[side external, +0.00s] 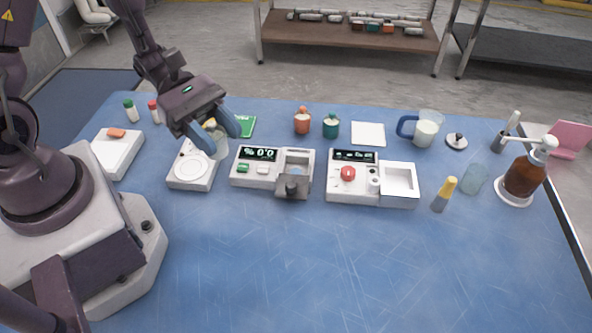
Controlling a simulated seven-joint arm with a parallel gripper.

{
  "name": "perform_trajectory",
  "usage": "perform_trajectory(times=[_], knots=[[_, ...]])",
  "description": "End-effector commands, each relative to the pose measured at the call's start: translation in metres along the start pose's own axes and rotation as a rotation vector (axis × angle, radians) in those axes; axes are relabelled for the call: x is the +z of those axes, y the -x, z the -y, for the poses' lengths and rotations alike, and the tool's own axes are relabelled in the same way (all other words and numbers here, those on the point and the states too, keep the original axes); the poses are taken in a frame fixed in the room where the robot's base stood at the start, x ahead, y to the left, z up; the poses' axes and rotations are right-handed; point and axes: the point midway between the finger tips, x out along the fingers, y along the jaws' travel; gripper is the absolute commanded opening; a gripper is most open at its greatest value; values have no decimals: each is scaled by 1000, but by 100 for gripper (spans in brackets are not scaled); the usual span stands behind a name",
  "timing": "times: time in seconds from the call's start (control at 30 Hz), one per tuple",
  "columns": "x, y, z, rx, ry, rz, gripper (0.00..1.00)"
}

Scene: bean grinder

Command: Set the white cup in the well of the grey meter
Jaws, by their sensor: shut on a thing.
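My gripper (212,143) is shut on a pale cup (218,146), seen as a whitish, partly see-through shape between the blue fingers. The fingers hide much of the cup. It is above the back right part of a white device with a round plate (194,167); I cannot tell the exact height gap. The meter (250,182) stands to the right of my gripper. It is light grey, with a lit display, two buttons, and a squarish recess (298,160) at its right with a darker grey part (293,188) in front. No cup shows in that recess.
A second device with a red knob (348,173) and open tray stands right of the meter. Behind are a green card (246,126), orange (302,122) and teal (331,127) containers, a white square (368,134) and a jug (427,130). The front table is clear.

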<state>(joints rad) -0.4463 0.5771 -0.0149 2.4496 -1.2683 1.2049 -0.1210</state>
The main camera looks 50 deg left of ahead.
Motion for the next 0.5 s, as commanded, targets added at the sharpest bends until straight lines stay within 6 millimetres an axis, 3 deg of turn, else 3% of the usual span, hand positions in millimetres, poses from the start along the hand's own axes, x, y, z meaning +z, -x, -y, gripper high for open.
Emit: perform_trajectory(times=[0.27, 0.5], knots=[[0, -11, -30, 75, 32, 0, 17], [-17, -42, -85, 73, 29, 0, 17]])
